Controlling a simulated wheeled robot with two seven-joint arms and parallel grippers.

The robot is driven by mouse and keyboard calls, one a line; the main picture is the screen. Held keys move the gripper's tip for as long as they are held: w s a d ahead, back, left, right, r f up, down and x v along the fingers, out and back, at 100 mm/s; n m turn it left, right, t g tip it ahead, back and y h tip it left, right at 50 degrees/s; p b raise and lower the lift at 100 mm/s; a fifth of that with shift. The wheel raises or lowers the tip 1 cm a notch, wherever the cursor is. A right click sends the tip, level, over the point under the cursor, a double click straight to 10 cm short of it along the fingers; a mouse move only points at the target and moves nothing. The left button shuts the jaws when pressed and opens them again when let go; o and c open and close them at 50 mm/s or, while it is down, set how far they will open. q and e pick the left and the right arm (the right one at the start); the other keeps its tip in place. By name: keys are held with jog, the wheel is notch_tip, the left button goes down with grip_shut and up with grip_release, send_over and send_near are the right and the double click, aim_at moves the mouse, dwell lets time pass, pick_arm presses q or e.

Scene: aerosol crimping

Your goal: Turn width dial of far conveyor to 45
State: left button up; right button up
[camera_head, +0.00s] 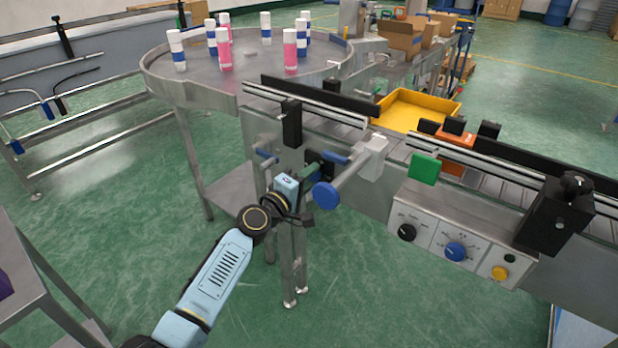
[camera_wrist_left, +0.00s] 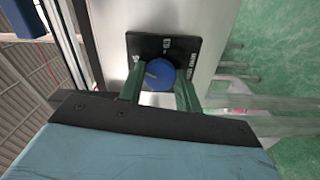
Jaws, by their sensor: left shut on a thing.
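The width dial, a round blue knob (camera_wrist_left: 157,74) with a pale pointer mark, sits on a black plate (camera_wrist_left: 163,47) on the side of the conveyor in the left wrist view. White lettering on the plate is too small and turned to read, so I cannot tell the dial's value. My left gripper (camera_wrist_left: 160,90) has its green fingers on either side of the knob, shut on it. In the head view the left gripper (camera_head: 312,171) reaches the conveyor's side below the rail, and the knob is mostly hidden there. My right gripper is not in view.
A blue-ended rod (camera_head: 326,195) sticks out close right of the gripper. A control box (camera_head: 455,235) with several knobs hangs further right. A round table (camera_head: 190,82) with several cans stands behind, and a yellow tray (camera_head: 425,98) lies beyond the conveyor. Floor at left is mostly clear.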

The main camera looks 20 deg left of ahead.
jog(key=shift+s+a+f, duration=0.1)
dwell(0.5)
pick_arm(q)
jog(key=o, duration=1)
jog(key=shift+c, duration=0.2)
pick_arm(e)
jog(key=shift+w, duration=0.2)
pick_arm(q)
jog(key=shift+s, duration=0.1)
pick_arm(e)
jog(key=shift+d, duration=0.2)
pick_arm(q)
jog(key=p+v, duration=0.1)
jog(key=v, duration=1.2)
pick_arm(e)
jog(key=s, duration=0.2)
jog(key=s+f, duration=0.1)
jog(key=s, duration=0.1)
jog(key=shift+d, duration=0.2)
